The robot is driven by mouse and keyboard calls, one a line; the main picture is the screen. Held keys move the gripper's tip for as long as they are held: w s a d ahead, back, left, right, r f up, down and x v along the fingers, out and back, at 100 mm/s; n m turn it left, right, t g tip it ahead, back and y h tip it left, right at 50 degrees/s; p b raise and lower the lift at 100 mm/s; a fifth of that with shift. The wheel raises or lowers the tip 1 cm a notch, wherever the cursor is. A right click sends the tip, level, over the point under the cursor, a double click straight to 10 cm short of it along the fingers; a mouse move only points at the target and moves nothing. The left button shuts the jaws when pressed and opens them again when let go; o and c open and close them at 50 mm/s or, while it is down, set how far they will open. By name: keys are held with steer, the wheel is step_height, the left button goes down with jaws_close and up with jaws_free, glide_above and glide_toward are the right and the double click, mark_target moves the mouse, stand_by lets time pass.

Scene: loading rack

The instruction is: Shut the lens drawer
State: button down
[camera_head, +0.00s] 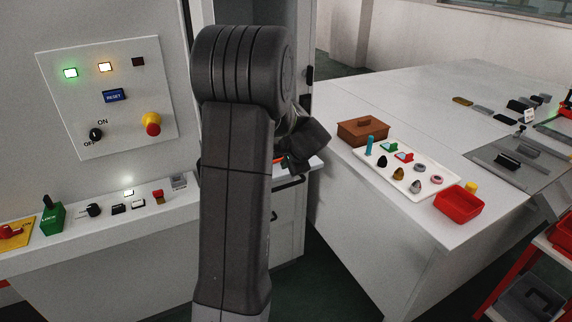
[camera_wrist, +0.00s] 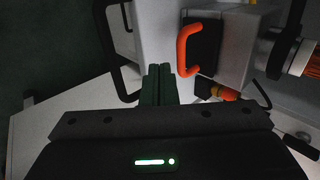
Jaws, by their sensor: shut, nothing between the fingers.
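In the wrist view my gripper (camera_wrist: 158,72) is shut and empty, its two dark fingers together. Just ahead of the fingers is a pale cabinet front (camera_wrist: 158,35). A black bar handle (camera_wrist: 103,50) is on the left of it, and an orange handle (camera_wrist: 185,48) on a dark panel is to the right of the fingertips. In the head view the cabinet shows a black drawer handle (camera_head: 290,183) right of my arm. I cannot tell which front is the lens drawer, or how far it stands out. My arm hides much of the cabinet in the head view.
A control panel (camera_head: 105,90) and a console ledge (camera_head: 130,215) with switches are at left. At right a white table (camera_head: 420,110) holds a brown box (camera_head: 362,130), a white tray (camera_head: 425,188) with small parts, and a red bin (camera_head: 458,204). Dark floor lies between cabinet and table.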

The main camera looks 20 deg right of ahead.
steer(key=b+v, duration=0.1)
steer(key=v, duration=0.9)
steer(key=shift+s+b, duration=0.3)
steer(key=shift+b, duration=0.1)
steer(key=shift+w, duration=0.1)
